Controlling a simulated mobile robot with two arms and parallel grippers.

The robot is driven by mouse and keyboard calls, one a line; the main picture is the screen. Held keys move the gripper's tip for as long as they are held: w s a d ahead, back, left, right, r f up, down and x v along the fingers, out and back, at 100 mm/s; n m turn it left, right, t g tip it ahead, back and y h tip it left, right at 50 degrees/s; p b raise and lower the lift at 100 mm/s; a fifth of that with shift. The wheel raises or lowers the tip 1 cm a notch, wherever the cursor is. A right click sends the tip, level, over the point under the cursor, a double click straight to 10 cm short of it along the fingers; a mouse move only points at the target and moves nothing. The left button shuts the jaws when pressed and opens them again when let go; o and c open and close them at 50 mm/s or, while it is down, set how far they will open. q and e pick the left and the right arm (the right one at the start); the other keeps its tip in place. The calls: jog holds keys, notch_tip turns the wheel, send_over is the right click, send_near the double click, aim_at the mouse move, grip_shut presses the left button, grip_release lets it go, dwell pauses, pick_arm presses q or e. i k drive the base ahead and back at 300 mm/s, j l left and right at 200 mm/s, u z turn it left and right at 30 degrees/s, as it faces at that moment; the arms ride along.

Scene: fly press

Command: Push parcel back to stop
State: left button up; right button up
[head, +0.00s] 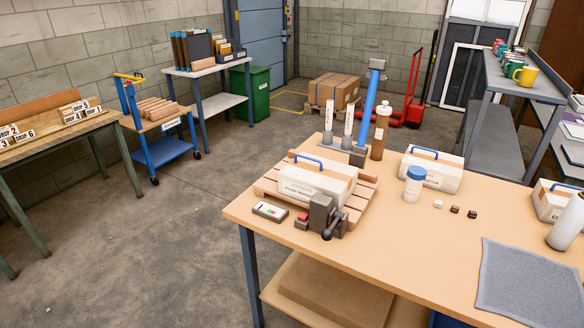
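I cannot tell for sure which thing is the parcel. A cardboard box (335,88) with tape sits on a low pallet on the floor at the back. On the wooden table (400,245), a whitish box with a blue handle (312,187) lies on a slatted wooden rack (273,184). A dark grey block with a lever (325,213) stands at the rack's front right corner, close to this box. A blue upright bar with a grey head (368,105) stands behind the rack. No stop is plainly recognisable. Neither of my grippers shows.
A second whitish box (432,170), a blue-capped jar (413,184), a brown bottle (380,135) and a grey mat (530,282) are on the table. A blue cart (160,150) and a green bin (249,92) stand behind. The floor at left centre is clear.

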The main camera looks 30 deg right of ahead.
aim_at(308, 174)
jog(key=i+l+u, duration=0.2)
jog(key=i+l, duration=0.2)
jog(key=l, duration=0.25)
jog(key=i+l, duration=0.15)
jog(key=l, duration=0.2)
jog(key=i+u, duration=0.05)
